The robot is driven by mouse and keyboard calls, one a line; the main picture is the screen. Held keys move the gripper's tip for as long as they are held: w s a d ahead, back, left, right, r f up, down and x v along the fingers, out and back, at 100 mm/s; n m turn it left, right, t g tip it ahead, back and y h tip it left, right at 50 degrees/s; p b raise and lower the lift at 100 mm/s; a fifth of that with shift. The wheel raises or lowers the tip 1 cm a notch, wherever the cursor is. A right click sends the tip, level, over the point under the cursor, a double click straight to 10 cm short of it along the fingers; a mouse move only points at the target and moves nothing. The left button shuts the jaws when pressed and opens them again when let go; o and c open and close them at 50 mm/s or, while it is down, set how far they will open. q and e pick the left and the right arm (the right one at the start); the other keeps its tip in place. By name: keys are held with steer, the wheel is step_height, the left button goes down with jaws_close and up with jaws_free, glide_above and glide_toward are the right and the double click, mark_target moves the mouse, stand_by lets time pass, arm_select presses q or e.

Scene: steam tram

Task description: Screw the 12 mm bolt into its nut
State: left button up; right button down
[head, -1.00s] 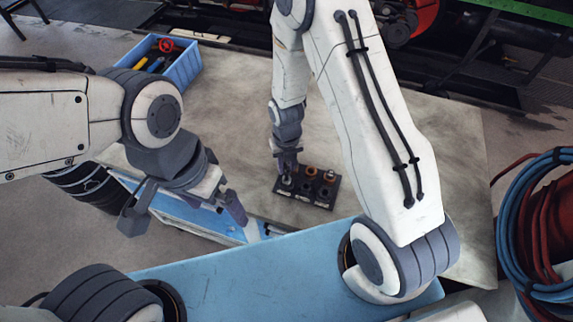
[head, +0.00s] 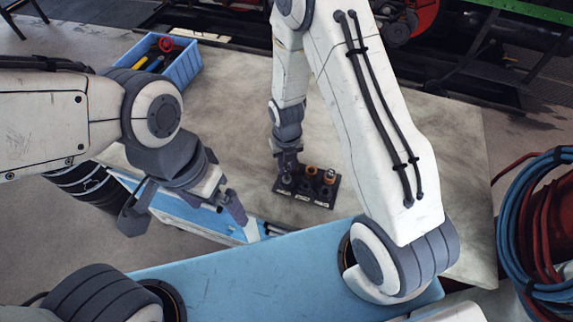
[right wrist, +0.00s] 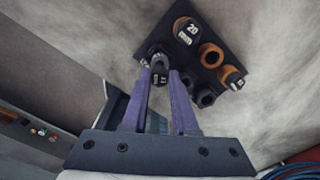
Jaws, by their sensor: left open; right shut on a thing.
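A black block (head: 318,202) holds several orange and dark nuts or bolts on the worktable; it also shows in the right wrist view (right wrist: 222,38). My right gripper (head: 287,172) points down at the block's left end. In the right wrist view its purple fingers (right wrist: 160,78) are shut on a dark, labelled bolt head (right wrist: 160,72), apparently the 12 mm bolt. A grey round part (right wrist: 157,52) sits just beyond the head at the block's corner. How deep the bolt sits is hidden. My left gripper (head: 186,208) is open and empty, left of the block.
A blue bin (head: 182,68) with tools stands at the table's back left. A bolt marked 20 (right wrist: 187,30) and an orange nut (right wrist: 210,55) stand close to my right fingers. A reel of hoses (head: 540,235) is at the right. The worktable (head: 235,115) is otherwise mostly clear.

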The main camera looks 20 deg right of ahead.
steer(key=shift+f+b, duration=0.8)
steer(key=shift+f, duration=0.35)
stand_by(0.9)
stand_by(0.5)
steer(key=m, duration=1.1)
steer(key=shift+d+m, duration=0.1)
steer(key=shift+m, duration=0.2)
steer(key=shift+s, duration=0.1)
steer(key=shift+m, duration=0.3)
steer(key=m, duration=0.5)
steer(key=shift+f+m, duration=0.1)
steer(key=shift+m, duration=0.3)
